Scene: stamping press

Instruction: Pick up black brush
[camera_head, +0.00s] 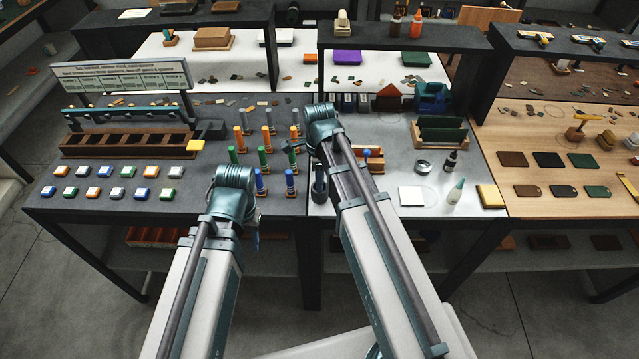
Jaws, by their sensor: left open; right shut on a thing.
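My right gripper (292,148) is over the grey table among the upright coloured sticks, left of its wrist. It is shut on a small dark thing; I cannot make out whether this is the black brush. My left gripper (254,238) is open, low in front of the table's front edge, and mostly hidden by its own wrist. The upright sticks (267,137) stand in rows in small bases, with orange, green, blue and grey ones. A dark upright object (319,186) stands right of the blue sticks, partly behind my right arm.
Left are a brown compartment tray (78,146) and several coloured blocks (97,193). Right of my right arm are a white square (411,196), a small bottle (456,191) and a green-filled rack (440,143). A wooden table (563,201) with tags adjoins at right.

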